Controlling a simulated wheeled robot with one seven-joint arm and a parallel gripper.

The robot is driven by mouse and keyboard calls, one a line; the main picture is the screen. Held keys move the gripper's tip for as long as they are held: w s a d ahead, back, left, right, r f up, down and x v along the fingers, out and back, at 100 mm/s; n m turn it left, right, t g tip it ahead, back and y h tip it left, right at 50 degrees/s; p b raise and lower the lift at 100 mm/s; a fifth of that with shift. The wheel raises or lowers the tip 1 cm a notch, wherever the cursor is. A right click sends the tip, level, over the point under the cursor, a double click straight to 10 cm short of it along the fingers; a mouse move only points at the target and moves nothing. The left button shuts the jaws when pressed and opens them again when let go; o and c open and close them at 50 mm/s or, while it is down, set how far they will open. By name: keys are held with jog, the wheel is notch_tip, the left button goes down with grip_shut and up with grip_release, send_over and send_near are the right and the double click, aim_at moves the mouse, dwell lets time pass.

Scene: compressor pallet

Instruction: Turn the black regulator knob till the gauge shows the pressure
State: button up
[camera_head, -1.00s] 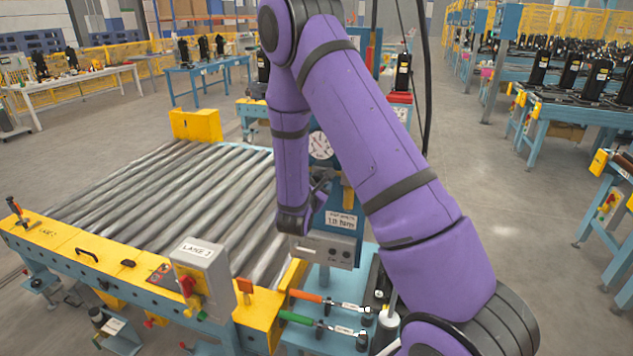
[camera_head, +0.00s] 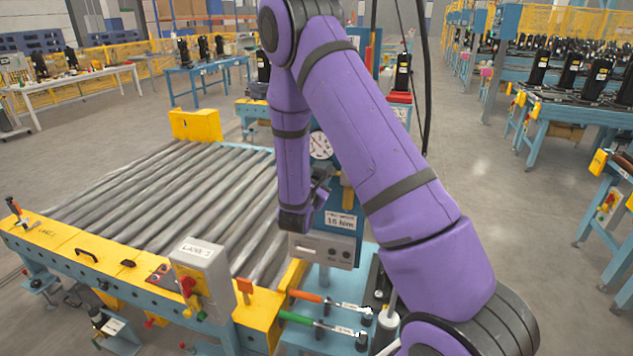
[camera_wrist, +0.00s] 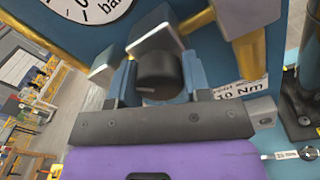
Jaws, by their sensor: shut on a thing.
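The black regulator knob (camera_wrist: 158,73) sits on the blue panel in the wrist view, between the fingers of my gripper (camera_wrist: 158,80). My gripper is shut on the knob. In the head view my gripper (camera_head: 320,182) is at the panel, and the knob cannot be made out there. The round white gauge (camera_head: 320,146) is on the panel just above my gripper, partly hidden by my arm. In the wrist view only the lower part of the gauge (camera_wrist: 88,8) shows, cut off by the top edge, marked "bar". I cannot read its needle reliably.
A white torque label (camera_wrist: 238,93) and a yellow pipe or handle (camera_wrist: 249,55) are beside the knob. Orange-handled (camera_head: 305,296) and green-handled (camera_head: 296,317) tools lie below the panel. A roller conveyor (camera_head: 170,205) is at left. Open floor (camera_head: 520,230) is at right.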

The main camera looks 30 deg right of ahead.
jog(key=n, duration=0.4)
jog(key=shift+a+n, duration=0.1)
jog(key=shift+n, duration=0.2)
jog(key=n, duration=0.4)
jog(key=shift+g, duration=0.3)
jog(key=n, duration=0.4)
jog(key=shift+n, duration=2.2)
jog(key=o, duration=0.9)
